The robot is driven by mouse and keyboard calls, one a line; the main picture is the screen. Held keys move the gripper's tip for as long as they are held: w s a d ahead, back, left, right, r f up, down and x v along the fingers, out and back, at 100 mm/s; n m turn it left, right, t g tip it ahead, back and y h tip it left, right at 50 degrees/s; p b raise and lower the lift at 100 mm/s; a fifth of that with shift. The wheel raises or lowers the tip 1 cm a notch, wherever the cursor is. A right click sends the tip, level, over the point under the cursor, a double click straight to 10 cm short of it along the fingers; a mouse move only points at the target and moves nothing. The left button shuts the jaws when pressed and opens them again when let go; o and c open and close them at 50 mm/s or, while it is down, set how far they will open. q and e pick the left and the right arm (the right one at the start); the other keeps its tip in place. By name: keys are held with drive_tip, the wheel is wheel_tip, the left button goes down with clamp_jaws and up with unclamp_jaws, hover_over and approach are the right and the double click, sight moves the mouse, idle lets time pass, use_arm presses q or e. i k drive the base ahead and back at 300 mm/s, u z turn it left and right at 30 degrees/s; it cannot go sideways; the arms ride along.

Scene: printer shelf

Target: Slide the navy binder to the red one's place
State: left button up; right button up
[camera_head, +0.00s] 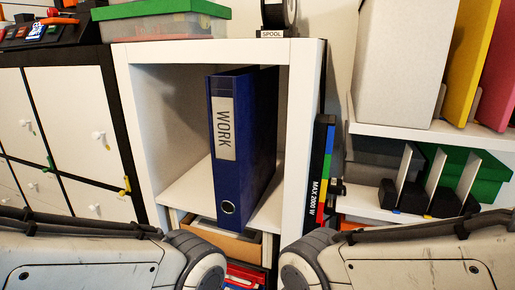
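A navy binder (243,140) with a white label reading WORK and a ring hole near its foot stands upright in the white open cubby (178,190). It stands right of the cubby's middle, with a gap to the right wall. No red binder shows in the cubby. My left and right arms come in low from both sides, and their grippers are not in view.
Free room lies left of the binder in the cubby. A box with a green lid (160,20) and a spool (279,15) stand on top. A drawer (220,240) sits below. Right are a power strip (320,170) and shelves with yellow and pink folders (475,60). White cabinets (75,110) stand left.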

sight(242, 103)
drive_tip(key=u, duration=2.2)
drive_tip(key=k, duration=0.7)
drive_tip(key=z, duration=1.65)
